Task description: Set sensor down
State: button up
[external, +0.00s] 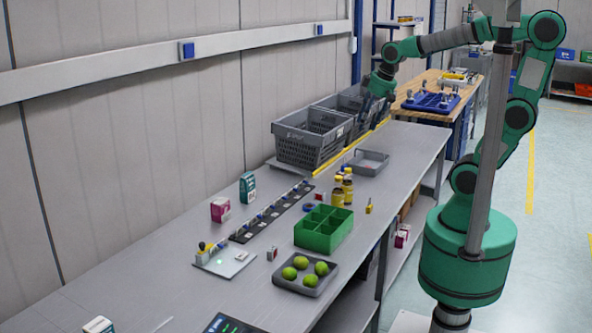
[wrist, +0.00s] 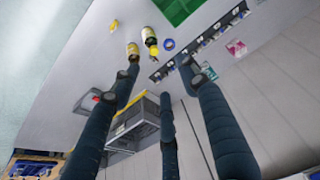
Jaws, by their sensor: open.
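My gripper (external: 381,88) is above the far end of the grey bench, over the grey crates. In the wrist view its dark fingers (wrist: 163,82) are spread apart, with nothing held between them. I cannot pick out the sensor for certain. Small candidates on the bench are a yellow item (external: 369,206) right of the brown bottles and a small pale item (external: 272,253) left of the lime tray. A shallow grey tray (external: 376,157) lies in front of the crates; in the wrist view it (wrist: 80,108) shows a small red item, partly hidden by a finger.
Grey crates (external: 300,153) stand along the wall side. Brown bottles (external: 337,195), a green divided box (external: 303,237), a tray of limes (external: 328,283) and a dark strip of small parts (external: 247,232) occupy the bench. The near left bench is mostly clear.

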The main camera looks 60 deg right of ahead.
jog(key=s+a+r+t, duration=0.1)
jog(key=s+a, duration=0.1)
jog(key=s, duration=0.9)
jog(key=shift+s+a+t, duration=0.3)
jog(key=shift+a, duration=0.05)
jog(key=shift+f+b, duration=0.3)
dwell(0.7)
